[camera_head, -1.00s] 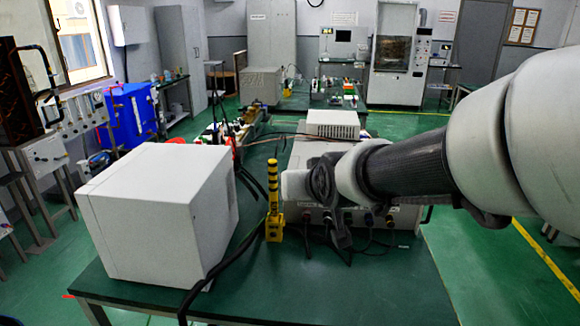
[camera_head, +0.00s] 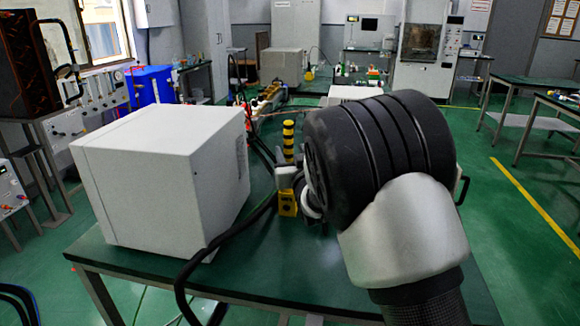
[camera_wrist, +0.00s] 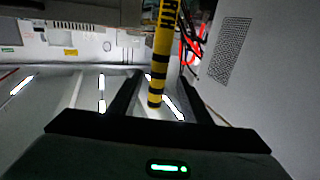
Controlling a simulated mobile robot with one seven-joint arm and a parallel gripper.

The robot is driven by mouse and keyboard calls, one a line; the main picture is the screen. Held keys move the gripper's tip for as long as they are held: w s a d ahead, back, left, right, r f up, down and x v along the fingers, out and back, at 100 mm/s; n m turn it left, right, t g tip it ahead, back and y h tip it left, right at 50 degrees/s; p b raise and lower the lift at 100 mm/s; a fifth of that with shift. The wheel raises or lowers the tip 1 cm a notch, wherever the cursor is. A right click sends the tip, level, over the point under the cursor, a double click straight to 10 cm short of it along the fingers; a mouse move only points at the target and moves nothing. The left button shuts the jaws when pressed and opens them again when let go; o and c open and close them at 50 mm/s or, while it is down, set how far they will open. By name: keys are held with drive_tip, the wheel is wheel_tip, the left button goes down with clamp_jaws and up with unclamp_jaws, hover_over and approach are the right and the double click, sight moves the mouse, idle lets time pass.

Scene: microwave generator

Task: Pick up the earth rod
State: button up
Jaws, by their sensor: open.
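The earth rod, a slim upright rod with black and yellow bands (camera_head: 288,137), stands on the green table in a yellow base. In the wrist view the rod (camera_wrist: 163,45) runs down from the top edge, with its banded end between my two fingers. My gripper (camera_wrist: 160,77) is open, one dark finger on each side of the rod with gaps to both. I cannot tell how deep the rod sits between them. In the head view my wrist hides most of the gripper, just right of the rod.
A large white box (camera_head: 165,180) stands close left of the rod; its vented side (camera_wrist: 250,75) shows at right in the wrist view. A thick black cable (camera_head: 205,254) runs past the box. Equipment (camera_wrist: 75,38) fills the wrist view's upper left.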

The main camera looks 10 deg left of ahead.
sight(289, 147)
drive_tip(key=x, duration=0.4)
drive_tip(key=shift+w, duration=0.1)
drive_tip(key=x, duration=0.2)
drive_tip(key=r+x, duration=0.1)
drive_tip(key=x, duration=0.2)
drive_tip(key=shift+b, duration=0.4)
clamp_jaws()
